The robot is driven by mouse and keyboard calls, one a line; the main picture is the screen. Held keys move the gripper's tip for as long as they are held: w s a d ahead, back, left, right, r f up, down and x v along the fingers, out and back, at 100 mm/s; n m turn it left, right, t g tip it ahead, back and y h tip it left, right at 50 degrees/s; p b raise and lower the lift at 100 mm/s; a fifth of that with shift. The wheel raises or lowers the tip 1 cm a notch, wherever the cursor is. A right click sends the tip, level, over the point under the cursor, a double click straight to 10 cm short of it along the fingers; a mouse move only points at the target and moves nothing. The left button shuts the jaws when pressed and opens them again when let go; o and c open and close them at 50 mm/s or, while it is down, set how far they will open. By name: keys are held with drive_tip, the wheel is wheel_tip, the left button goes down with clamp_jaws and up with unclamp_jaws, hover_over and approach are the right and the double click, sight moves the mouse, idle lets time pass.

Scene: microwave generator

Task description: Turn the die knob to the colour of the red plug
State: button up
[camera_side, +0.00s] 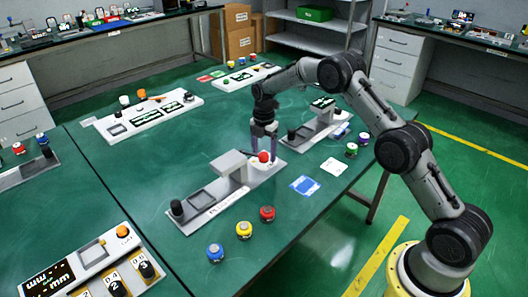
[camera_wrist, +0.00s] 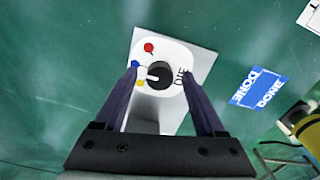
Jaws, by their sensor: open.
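The die knob (camera_wrist: 160,75) is black with a white pointer, on a white plate (camera_wrist: 176,53) marked DIE with red, blue and yellow dots. The pointer faces left, roughly between the blue and yellow dots. My gripper (camera_wrist: 160,73) is open, with one finger on each side of the knob and gaps between. In the side view my gripper (camera_side: 264,148) points down over the far end of the grey device (camera_side: 232,168); a red spot shows between its fingers and the knob is not clear. A red plug-like piece (camera_side: 267,213) stands on the table in front of the device.
Yellow (camera_side: 244,230) and blue (camera_side: 215,252) pieces stand near the red one. A blue DONE card (camera_side: 304,185) and a white card (camera_side: 334,166) lie to the right. Another device (camera_side: 315,128) stands close behind my gripper. Green tabletop is clear left of the grey device.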

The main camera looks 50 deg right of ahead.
clamp_jaws()
idle(0.4)
drive_tip(key=shift+m, duration=0.4)
drive_tip(key=m, duration=0.3)
drive_tip(key=shift+m, duration=0.4)
drive_tip(key=m, duration=0.5)
idle(0.3)
unclamp_jaws()
